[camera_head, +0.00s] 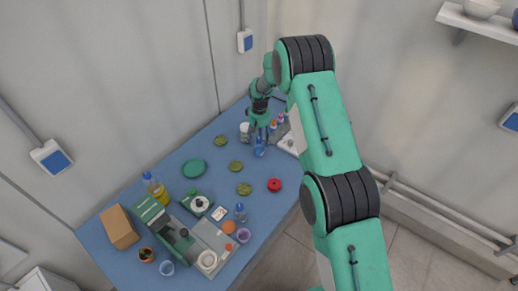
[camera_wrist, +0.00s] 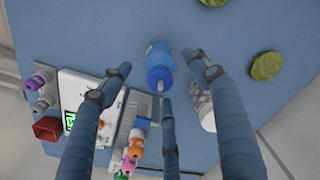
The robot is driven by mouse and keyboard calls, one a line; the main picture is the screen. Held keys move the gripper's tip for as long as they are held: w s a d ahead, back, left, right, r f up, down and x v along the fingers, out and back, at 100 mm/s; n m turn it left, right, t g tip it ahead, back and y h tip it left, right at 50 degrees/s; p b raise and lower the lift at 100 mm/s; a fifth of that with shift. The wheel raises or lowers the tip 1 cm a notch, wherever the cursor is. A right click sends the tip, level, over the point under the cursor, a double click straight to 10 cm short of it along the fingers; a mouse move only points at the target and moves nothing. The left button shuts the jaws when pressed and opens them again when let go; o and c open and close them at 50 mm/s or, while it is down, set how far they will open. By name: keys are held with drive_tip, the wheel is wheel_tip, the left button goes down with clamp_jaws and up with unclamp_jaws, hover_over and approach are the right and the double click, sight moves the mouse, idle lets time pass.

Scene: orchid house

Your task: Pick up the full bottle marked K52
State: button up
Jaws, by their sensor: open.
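Other bottles are a clear one with a blue cap (camera_head: 240,211) and one with yellow liquid (camera_head: 154,187). No K52 mark is readable on any of them, and how full the blue bottle is cannot be told.
A white patterned cup (camera_wrist: 207,112) stands close to my right finger. A scale with a green display (camera_wrist: 82,112) and several small colour-capped bottles (camera_wrist: 131,158) are close by.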

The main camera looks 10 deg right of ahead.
sight(259, 145)
drive_tip(key=shift+f, duration=0.1)
drive_tip(key=shift+s+a+f, duration=0.1)
drive_tip(key=shift+s+f, duration=0.05)
drive_tip(key=shift+f, duration=2.35)
drive_tip(key=c, duration=1.3)
drive_tip(key=shift+c, duration=0.2)
drive_tip(key=shift+r, duration=0.25)
